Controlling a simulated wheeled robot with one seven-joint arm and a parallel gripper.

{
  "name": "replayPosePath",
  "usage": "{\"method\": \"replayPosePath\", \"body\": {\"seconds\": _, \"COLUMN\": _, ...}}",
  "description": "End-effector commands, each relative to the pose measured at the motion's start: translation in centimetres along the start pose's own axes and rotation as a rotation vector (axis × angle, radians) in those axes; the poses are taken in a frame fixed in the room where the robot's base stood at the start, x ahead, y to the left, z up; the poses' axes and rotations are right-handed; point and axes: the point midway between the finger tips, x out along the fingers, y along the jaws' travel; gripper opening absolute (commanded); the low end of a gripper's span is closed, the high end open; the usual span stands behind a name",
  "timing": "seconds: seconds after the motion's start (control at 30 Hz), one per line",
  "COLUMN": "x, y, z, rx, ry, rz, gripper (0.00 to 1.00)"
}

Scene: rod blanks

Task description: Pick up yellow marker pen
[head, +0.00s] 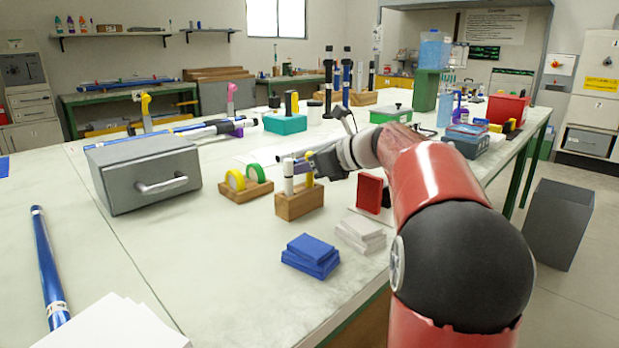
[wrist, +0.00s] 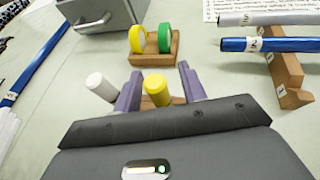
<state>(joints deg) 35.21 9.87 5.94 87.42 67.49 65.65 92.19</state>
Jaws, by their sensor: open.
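The yellow marker pen (head: 309,178) stands upright in a small wooden block (head: 299,206), beside a white marker (head: 288,182). My gripper (head: 311,166) is at the top of the yellow marker, with its jaws open. In the wrist view, the yellow marker (wrist: 157,88) lies between the two purple fingers of my gripper (wrist: 160,76), with a gap on each side. The white marker (wrist: 101,86) is outside the left finger, close to it. The wooden block is mostly hidden there behind the markers and gripper.
A wooden holder (head: 258,188) with yellow and green tape rolls stands just behind the block. A grey drawer box (head: 145,175) is to the left. Blue pads (head: 311,256), white tiles (head: 360,235) and a red box (head: 370,192) are nearby.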

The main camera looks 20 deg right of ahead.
Motion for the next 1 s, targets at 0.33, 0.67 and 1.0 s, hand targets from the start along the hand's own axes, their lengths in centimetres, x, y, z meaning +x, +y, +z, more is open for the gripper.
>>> {"method": "replayPosePath", "body": {"seconds": 0.33, "x": 0.0, "y": 0.0, "z": 0.0, "rx": 0.000, "ry": 0.000, "rz": 0.000, "gripper": 0.22}}
{"method": "replayPosePath", "body": {"seconds": 0.67, "x": 0.0, "y": 0.0, "z": 0.0, "rx": 0.000, "ry": 0.000, "rz": 0.000, "gripper": 0.00}}
{"method": "replayPosePath", "body": {"seconds": 1.0, "x": -0.5, "y": -0.1, "z": 1.3, "rx": -0.003, "ry": -0.001, "rz": -0.001, "gripper": 0.00}}
